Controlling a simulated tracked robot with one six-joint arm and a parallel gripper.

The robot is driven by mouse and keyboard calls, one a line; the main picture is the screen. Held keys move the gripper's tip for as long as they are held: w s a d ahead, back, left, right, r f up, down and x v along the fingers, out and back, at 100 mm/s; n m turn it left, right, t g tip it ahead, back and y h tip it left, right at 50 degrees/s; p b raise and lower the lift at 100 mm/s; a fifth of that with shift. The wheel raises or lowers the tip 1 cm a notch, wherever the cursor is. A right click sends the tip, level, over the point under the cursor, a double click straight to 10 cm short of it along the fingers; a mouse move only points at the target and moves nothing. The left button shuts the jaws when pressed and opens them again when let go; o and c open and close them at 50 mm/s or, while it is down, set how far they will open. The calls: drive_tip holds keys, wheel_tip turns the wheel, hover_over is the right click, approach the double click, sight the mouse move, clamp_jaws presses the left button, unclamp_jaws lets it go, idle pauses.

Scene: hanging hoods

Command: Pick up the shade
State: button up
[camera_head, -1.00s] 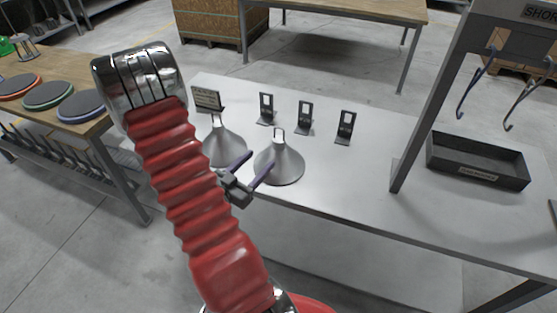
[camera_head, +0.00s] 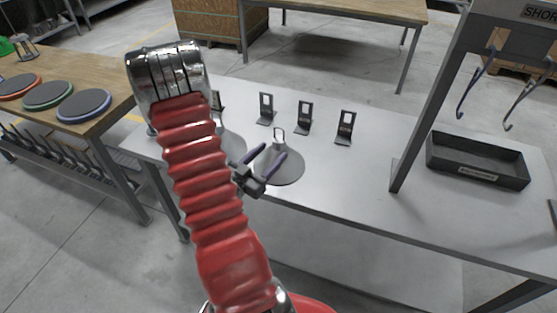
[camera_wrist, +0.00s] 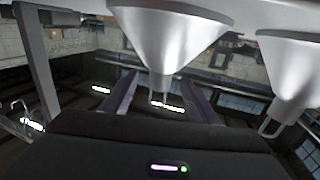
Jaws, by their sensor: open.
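Two grey cone-shaped shades with loops on top stand on the white table. The right shade (camera_head: 288,173) is partly behind my gripper (camera_head: 265,157) in the head view. The left shade (camera_head: 232,144) is mostly hidden by my arm. My gripper is open, its purple fingers pointing at the right shade's upper part. In the wrist view the picture is upside down: the near shade (camera_wrist: 168,35) narrows to a neck and loop lying between my open fingers (camera_wrist: 160,98). I cannot tell whether they touch it. The other shade (camera_wrist: 296,62) is beside it at right.
Several small black stands (camera_head: 304,118) line the table behind the shades. A dark labelled tray (camera_head: 478,163) lies at right, beside a grey post (camera_head: 428,115) and hanging hooks (camera_head: 470,93). A wooden table (camera_head: 110,70) with coloured discs is at left.

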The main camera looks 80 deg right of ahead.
sight(276, 149)
drive_tip(key=shift+x, duration=2)
drive_tip(key=shift+x, duration=2.6)
drive_tip(key=shift+w, duration=0.1)
drive_tip(key=c, duration=0.8)
drive_tip(key=shift+f, duration=0.2)
clamp_jaws()
